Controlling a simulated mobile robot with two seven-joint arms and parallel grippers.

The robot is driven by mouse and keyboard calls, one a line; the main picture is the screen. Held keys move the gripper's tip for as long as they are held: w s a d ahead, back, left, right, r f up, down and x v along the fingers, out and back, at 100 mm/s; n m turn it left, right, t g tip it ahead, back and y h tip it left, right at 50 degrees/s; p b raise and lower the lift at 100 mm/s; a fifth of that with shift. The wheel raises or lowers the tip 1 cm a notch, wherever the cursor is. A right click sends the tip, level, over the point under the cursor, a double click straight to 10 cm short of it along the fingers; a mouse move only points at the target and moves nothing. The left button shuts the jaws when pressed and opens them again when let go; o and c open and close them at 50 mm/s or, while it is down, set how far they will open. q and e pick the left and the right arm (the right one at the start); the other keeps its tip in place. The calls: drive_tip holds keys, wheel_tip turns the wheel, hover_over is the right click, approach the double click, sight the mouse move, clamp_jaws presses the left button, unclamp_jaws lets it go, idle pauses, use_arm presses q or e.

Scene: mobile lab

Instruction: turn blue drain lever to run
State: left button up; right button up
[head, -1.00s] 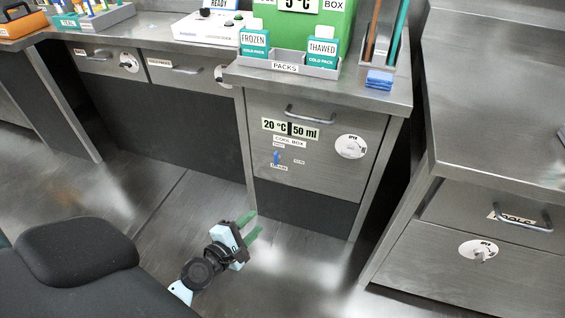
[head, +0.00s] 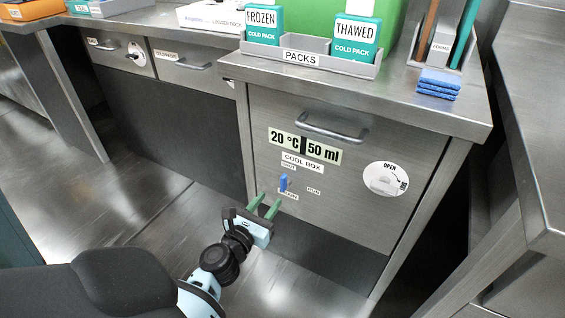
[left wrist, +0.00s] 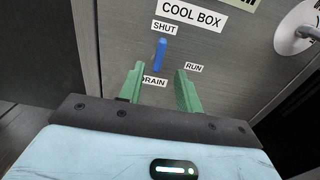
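The blue drain lever (head: 283,183) sits on the cool box front, below the "COOL BOX" label. In the left wrist view the lever (left wrist: 160,54) stands nearly upright, its top near the "SHUT" label (left wrist: 164,29). The "RUN" label (left wrist: 194,67) is to its lower right, and a partly hidden "DRAIN" label (left wrist: 154,82) is below it. My left gripper (head: 265,206) has green fingers, open and empty, pointing at the panel just below and left of the lever. In the left wrist view the lever shows between and beyond the fingertips, apparently untouched. My right gripper is not in view.
The cool box drawer has a bar handle (head: 332,128) and a round "OPEN" dial (head: 385,180) right of the lever.

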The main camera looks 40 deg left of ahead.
sight(281, 184)
use_arm(q)
drive_tip(key=x, duration=0.7)
drive_tip(key=shift+w, duration=0.25)
clamp_jaws()
